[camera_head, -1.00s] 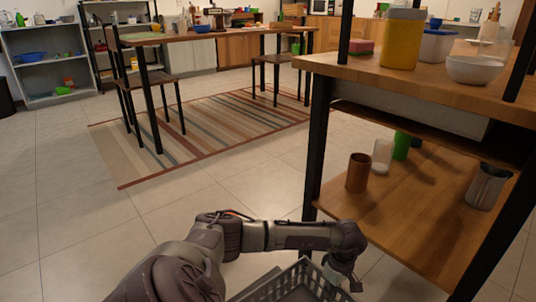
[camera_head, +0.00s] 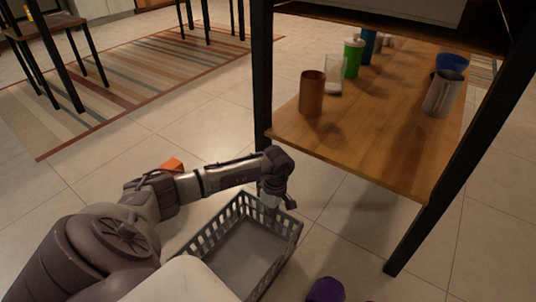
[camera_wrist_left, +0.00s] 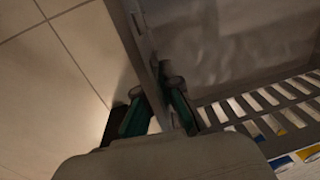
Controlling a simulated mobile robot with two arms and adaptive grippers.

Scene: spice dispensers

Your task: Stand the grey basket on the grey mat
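The grey basket (camera_head: 243,253) is a slotted open crate at the lower middle of the head view, and it looks empty. My left gripper (camera_head: 268,202) is at its far rim, near the shelf corner. In the left wrist view the green-sided fingers of my left gripper (camera_wrist_left: 158,88) sit on either side of the basket's wall (camera_wrist_left: 150,55) and look closed on it. Whether the basket touches the floor is hard to tell. The grey mat is not visible in these frames. My right gripper is not in view.
A wooden shelf unit (camera_head: 365,150) with black legs stands right of the basket, holding a brown cup (camera_head: 311,92), a metal cup (camera_head: 442,93) and other containers. An orange object (camera_head: 172,165) lies behind my arm. A purple object (camera_head: 325,290) is at the bottom edge. Tiled floor lies between.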

